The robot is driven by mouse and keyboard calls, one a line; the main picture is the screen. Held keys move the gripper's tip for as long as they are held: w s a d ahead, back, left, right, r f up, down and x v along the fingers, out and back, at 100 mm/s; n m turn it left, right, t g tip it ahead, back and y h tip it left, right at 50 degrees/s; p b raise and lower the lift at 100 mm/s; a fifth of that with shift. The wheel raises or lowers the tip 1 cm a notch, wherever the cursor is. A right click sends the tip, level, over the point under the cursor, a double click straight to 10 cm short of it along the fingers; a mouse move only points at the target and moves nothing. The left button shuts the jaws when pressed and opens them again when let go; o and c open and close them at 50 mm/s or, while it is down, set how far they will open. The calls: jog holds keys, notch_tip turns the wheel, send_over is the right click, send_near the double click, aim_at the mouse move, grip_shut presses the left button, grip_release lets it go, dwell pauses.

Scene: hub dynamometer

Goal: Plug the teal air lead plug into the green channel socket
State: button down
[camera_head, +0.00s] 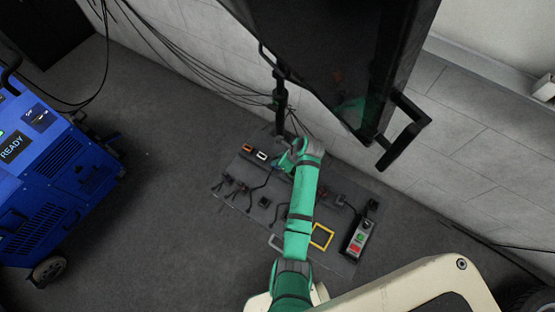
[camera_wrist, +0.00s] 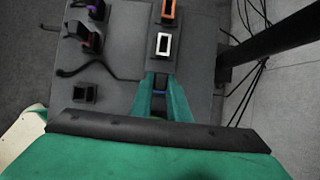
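My gripper (camera_wrist: 161,84) points down at a row of sockets on the grey floor panel (camera_head: 235,205). It also shows in the head view (camera_head: 284,164). Its green fingers stand a narrow gap apart, with something dark and bluish between or just behind them. I cannot tell whether they grip it. An orange-framed socket (camera_wrist: 168,11) and a white-framed socket (camera_wrist: 163,43) lie just beyond the fingertips. I make out neither the green channel socket nor the teal plug; my gripper and arm cover that part of the row. A black cable (camera_wrist: 112,76) runs toward the fingers.
Dark plugs or holders stand left of the sockets, one purple-marked (camera_wrist: 95,9), one red-marked (camera_wrist: 87,39). A yellow frame (camera_head: 321,237) and a button box (camera_head: 358,239) lie right of my arm. A large dark screen (camera_head: 320,50) overhangs. A blue machine (camera_head: 50,165) stands left.

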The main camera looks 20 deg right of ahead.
jog(key=shift+d+r, duration=0.1)
jog(key=shift+r, duration=2.05)
jog(key=s+a, duration=0.5)
jog(key=a, duration=0.1)
jog(key=shift+a, duration=0.25)
dwell(0.6)
jog(key=s+d, duration=0.4)
jog(key=s, duration=0.1)
jog(key=shift+s+d, duration=0.3)
jog(key=shift+s, duration=0.1)
dwell(0.9)
jog(key=shift+w+d, duration=0.1)
